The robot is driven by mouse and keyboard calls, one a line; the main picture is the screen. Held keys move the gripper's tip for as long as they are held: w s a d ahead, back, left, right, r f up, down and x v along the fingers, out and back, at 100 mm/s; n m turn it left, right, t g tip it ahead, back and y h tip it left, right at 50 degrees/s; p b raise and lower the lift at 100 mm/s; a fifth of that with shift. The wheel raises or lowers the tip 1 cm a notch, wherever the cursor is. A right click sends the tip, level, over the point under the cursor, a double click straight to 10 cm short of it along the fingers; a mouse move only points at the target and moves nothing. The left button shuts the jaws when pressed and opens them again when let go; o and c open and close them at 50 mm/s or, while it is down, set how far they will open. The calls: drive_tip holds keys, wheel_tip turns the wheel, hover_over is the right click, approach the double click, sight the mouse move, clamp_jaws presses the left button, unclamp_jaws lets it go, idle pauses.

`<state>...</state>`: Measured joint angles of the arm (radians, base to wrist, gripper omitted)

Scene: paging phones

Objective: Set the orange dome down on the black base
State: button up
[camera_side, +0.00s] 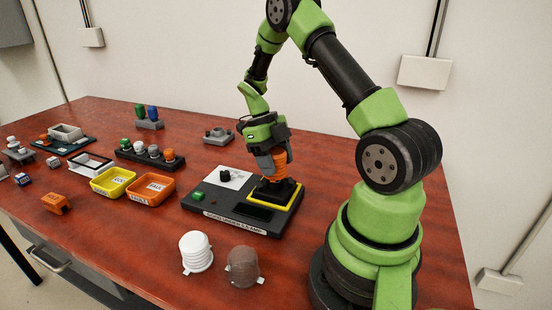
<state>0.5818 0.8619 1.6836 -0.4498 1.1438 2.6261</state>
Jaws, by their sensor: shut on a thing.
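The orange dome (279,168) is ribbed and upright, between the jaws of my gripper (272,162). My gripper points down and is shut on the dome, hiding part of it. The black base (276,190) is a dark block directly below the dome, inside a yellow-edged square on a dark board (222,206). The dome's lower edge is at the top of the base; I cannot tell whether they touch.

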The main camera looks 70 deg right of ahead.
sight(277, 152)
drive_tip(key=shift+f, duration=0.7)
idle(0.7)
drive_tip(key=shift+f, duration=0.35)
drive_tip(key=shift+f, duration=0.65)
idle(0.9)
drive_tip(key=o, duration=1.3)
drive_tip(key=shift+r, duration=3.25)
